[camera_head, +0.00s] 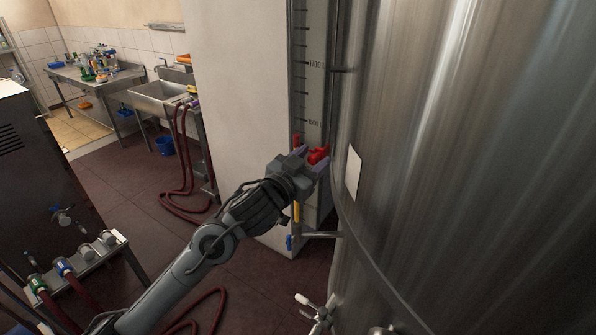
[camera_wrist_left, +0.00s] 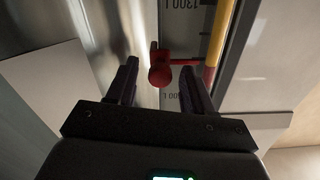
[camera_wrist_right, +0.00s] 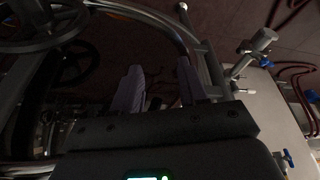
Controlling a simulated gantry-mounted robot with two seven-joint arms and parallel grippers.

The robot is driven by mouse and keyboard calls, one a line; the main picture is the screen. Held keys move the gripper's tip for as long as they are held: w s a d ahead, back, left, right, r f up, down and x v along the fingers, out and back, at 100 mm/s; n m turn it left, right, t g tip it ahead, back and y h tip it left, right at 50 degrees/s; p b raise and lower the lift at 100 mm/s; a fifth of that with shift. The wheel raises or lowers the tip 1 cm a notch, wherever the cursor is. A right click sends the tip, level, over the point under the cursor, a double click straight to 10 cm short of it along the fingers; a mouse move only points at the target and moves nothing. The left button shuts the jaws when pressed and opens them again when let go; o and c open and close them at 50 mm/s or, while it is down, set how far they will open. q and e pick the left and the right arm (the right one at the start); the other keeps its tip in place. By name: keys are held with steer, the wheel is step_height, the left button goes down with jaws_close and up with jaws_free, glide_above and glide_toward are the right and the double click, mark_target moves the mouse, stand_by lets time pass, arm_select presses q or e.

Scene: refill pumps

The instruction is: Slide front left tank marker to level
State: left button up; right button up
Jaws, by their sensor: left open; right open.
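The red tank marker (camera_head: 318,155) sits on the level gauge scale (camera_head: 313,92) at the side of the steel tank. My left gripper (camera_head: 312,160) is at the marker, with its fingers on either side of it. In the left wrist view, the red marker (camera_wrist_left: 160,74) lies between the two open fingers (camera_wrist_left: 157,88), with visible gaps to both. A scale mark reading about 1300 L shows beside it. My right gripper (camera_wrist_right: 160,90) is open and appears empty; it is not seen in the head view.
The large steel tank (camera_head: 460,150) fills the right side. A pale pillar (camera_head: 235,100) stands behind the gauge. A metal valve handle (camera_head: 315,312) sits low in front. In the right wrist view, a handwheel (camera_wrist_right: 75,62) and curved pipes are close to my right gripper.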

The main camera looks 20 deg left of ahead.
arm_select(q)
steer(key=s+a, duration=0.1)
steer(key=s, duration=0.9)
steer(key=shift+a+b, duration=0.3)
steer(key=shift+r, duration=0.1)
